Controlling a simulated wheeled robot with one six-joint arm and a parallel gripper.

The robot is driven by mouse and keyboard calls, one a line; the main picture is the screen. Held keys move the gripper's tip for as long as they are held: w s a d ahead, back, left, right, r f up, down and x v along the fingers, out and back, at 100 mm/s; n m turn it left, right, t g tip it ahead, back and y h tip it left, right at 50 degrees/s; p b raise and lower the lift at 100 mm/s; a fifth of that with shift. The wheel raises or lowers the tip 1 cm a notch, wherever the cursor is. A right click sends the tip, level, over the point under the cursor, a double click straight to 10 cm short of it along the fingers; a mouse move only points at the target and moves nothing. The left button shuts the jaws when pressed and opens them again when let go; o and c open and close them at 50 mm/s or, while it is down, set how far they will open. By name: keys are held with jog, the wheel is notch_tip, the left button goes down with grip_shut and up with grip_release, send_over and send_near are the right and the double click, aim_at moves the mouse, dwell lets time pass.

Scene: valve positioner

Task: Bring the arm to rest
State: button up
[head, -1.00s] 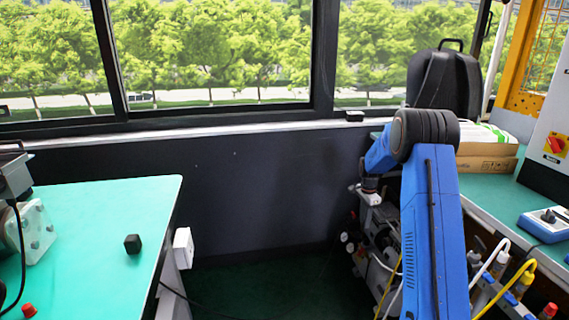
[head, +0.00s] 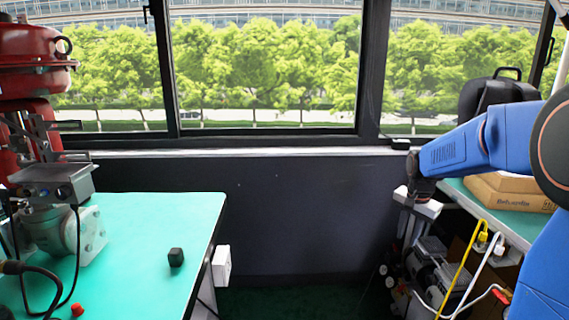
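My blue arm (head: 470,145) reaches in from the right side of the head view. Its forearm points left, and its dark wrist (head: 422,188) is tipped downward. My gripper (head: 416,207), a pale grey shape below the wrist, hangs in front of the cluttered gap by the right bench. Its fingers blend with the equipment behind, so I cannot tell if they are open or shut, or if they hold anything.
A green table (head: 140,235) on the left bears a red valve actuator (head: 25,70) with a grey box (head: 55,185), a black block (head: 176,257) and a red cap (head: 77,310). Cardboard boxes (head: 510,192) lie on the right bench. The middle floor is open.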

jog(key=s+a+r+n+t, duration=0.1)
jog(key=s+a+r+n, duration=0.2)
jog(key=s, duration=0.6)
jog(key=s+a+r+n, duration=0.2)
jog(key=s+a+r, duration=0.15)
jog(key=s, duration=0.65)
jog(key=s+a+f+n+t, duration=0.1)
jog(key=s+n, duration=0.1)
jog(key=s, duration=0.6)
jog(key=s+a+f+n, duration=0.2)
jog(key=s+n, duration=0.1)
jog(key=s, duration=0.5)
jog(key=shift+a+f+t+y, duration=0.2)
jog(key=shift+f+t+y, duration=0.1)
jog(key=shift+t, duration=0.1)
